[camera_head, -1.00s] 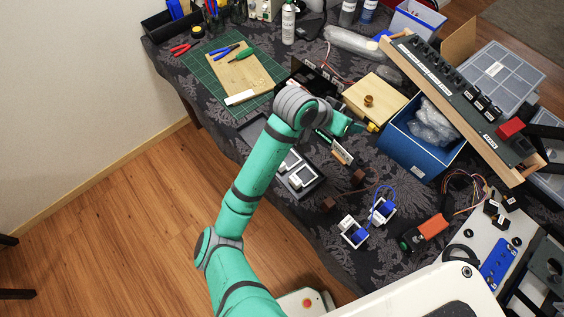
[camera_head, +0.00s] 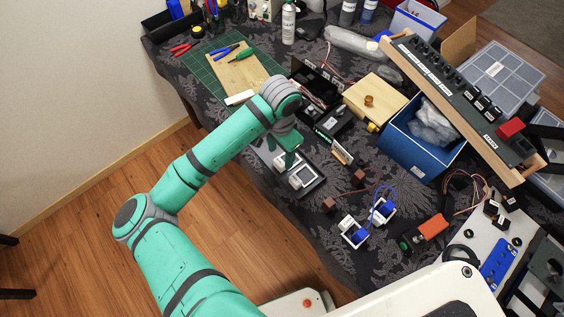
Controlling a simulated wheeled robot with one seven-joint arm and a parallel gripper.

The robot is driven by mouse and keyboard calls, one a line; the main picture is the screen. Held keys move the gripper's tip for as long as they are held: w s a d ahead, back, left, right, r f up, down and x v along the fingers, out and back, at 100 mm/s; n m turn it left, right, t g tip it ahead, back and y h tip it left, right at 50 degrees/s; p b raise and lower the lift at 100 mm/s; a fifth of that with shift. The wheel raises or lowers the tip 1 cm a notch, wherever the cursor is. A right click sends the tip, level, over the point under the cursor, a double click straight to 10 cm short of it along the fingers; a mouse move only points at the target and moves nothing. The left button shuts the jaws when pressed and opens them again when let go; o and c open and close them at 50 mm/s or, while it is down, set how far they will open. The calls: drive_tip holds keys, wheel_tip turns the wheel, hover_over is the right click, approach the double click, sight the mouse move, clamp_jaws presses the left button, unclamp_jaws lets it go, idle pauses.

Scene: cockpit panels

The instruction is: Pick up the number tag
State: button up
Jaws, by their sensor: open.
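I cannot make out a number on any piece, so I cannot tell which is the number tag. A blank-looking white strip (camera_head: 239,98) lies at the front of the green mat, behind my arm. A small tan and white piece (camera_head: 341,153) lies to the right of the tray.
A blue box (camera_head: 410,160) with clear plastic stands to the right, and a wooden box (camera_head: 374,98) behind. White and blue modules with wires (camera_head: 354,232) lie in front. A long switch panel (camera_head: 470,112) slants across the right. Patterned cloth shows between them.

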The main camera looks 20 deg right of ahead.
sight(280, 162)
drive_tip(key=shift+w+a+f, duration=0.1)
drive_tip(key=shift+w+f, duration=0.05)
drive_tip(key=shift+f, duration=2.95)
drive_tip(key=c, duration=1.1)
